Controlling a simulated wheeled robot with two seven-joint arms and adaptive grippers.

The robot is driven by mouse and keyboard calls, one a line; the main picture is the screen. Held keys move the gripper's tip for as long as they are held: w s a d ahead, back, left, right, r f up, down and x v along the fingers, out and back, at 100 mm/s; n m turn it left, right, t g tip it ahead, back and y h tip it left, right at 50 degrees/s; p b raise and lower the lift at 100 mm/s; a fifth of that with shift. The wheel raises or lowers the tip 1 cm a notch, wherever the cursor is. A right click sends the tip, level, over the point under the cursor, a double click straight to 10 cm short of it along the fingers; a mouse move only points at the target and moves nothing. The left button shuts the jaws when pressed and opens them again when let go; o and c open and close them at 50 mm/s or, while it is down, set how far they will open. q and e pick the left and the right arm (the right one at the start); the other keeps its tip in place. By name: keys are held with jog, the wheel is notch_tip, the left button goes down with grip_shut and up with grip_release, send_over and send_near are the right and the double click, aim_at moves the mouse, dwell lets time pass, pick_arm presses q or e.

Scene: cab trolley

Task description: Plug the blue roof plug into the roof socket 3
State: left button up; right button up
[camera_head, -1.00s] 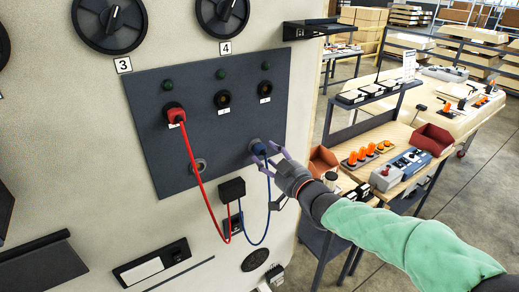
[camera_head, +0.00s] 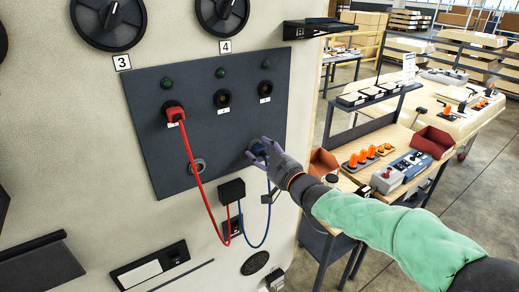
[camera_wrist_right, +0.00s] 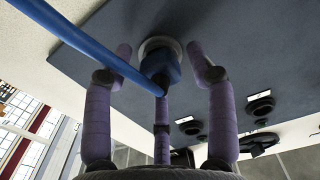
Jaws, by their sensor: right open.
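The blue roof plug (camera_head: 257,150) sits in the lower right round grey holder of the dark panel (camera_head: 150,110); its blue cable (camera_head: 268,212) hangs in a loop to a black box. My right gripper (camera_head: 256,153) is at the plug, its purple fingers spread around it. In the right wrist view the blue plug (camera_wrist_right: 160,66) is between the open fingers, with gaps at both sides. The upper row has three sockets: the left holds a red plug (camera_head: 174,113), while the middle socket (camera_head: 222,98) and right socket (camera_head: 265,88) are empty. Their small labels are unreadable. My left gripper is not in view.
The lower left grey holder (camera_head: 197,166) is empty. The red cable (camera_head: 198,180) hangs across the panel to the black box (camera_head: 231,190). A black ledge (camera_head: 315,28) juts out at the upper right. A workbench (camera_head: 395,150) with red bins stands to the right.

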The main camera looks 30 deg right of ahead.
jog(key=shift+b, duration=0.5)
dwell(0.7)
grip_shut()
jog(key=shift+s, duration=0.1)
jog(key=shift+s+d, duration=0.15)
jog(key=shift+s, duration=1.3)
jog(key=shift+s+d, duration=0.1)
jog(key=shift+s, duration=1.35)
